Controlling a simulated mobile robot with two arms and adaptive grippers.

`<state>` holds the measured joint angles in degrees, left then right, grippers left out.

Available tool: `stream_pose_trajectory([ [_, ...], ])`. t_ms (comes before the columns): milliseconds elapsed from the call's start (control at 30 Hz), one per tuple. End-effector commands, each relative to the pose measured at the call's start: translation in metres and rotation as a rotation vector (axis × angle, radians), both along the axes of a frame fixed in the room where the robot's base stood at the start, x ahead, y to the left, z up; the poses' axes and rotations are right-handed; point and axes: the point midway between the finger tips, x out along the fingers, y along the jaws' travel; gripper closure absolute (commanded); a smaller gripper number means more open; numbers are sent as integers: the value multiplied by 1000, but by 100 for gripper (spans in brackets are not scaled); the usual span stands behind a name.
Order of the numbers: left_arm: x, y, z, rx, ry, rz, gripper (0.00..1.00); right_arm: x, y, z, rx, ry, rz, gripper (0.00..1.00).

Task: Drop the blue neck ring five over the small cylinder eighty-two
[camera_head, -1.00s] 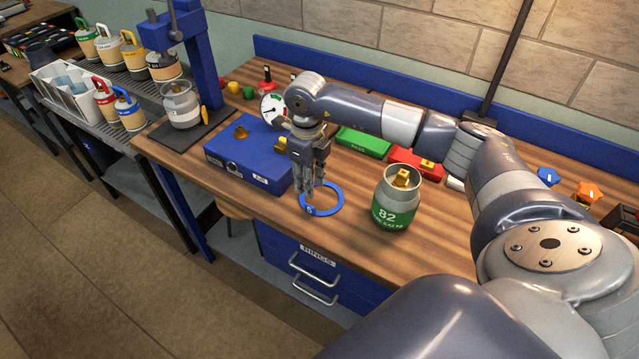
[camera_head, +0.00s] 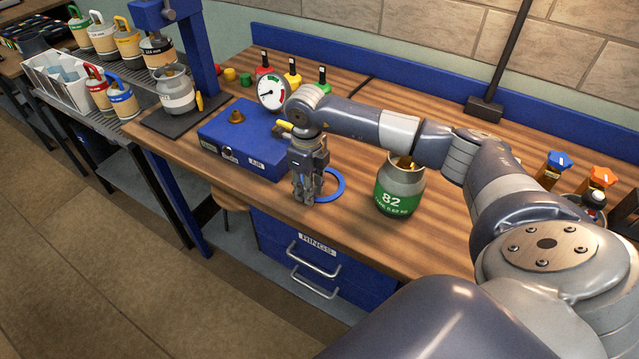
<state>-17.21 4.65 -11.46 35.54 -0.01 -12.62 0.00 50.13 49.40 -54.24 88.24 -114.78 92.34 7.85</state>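The blue neck ring (camera_head: 339,184) lies flat on the wooden bench, partly hidden behind my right gripper. My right gripper (camera_head: 303,200) points down at the ring's left side, with its fingers low beside or over the rim. I cannot tell whether the fingers are closed on the ring. The small cylinder 82 (camera_head: 394,201), grey with a green band, stands upright on the bench to the right of the ring, apart from it. Its top and brass valve are partly covered by my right arm. My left gripper is not in view.
A blue box (camera_head: 241,150) with a round gauge (camera_head: 272,92) behind it stands left of my gripper. A blue press (camera_head: 203,50) holds a grey cylinder (camera_head: 174,92) further left. The bench's front edge is close, above the rings drawer (camera_head: 275,242).

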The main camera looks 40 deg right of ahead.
Motion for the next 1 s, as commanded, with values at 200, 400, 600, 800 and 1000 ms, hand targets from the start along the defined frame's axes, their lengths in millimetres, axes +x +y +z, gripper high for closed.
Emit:
stream_pose_trajectory([
  [200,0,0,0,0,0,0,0,0,0,0,0,0,0,100],
  [400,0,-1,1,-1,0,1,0,0,0,2,0,0,0,100],
  [600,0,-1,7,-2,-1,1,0,0,0,12,0,-1,0,100],
  [800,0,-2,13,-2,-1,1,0,0,0,22,0,-1,0,100],
  [1000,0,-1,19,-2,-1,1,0,0,0,31,0,-1,0,100],
])
